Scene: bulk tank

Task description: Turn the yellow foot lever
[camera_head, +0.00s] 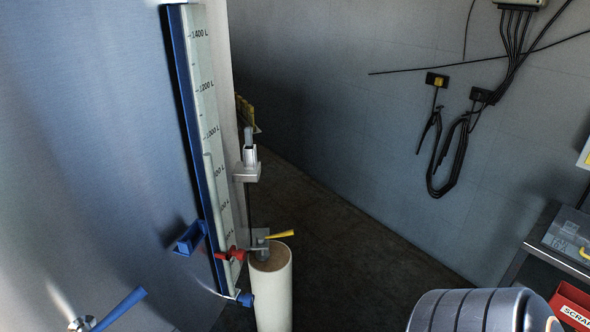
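The yellow lever (280,235) is a small flat handle on a grey metal fitting (261,242). It points to the right and slightly up. The fitting sits at the top of a cream cylindrical foot (272,290) beside the large tank (90,150). Neither of my grippers shows in the head view, and nothing is touching the lever.
A red handle (230,254) sits just left of the fitting, at the bottom of the litre scale (212,110). A blue lever (122,307) is at lower left. A grey ribbed rounded body (470,312) fills the lower right. Dark floor (345,245) right of the foot is clear.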

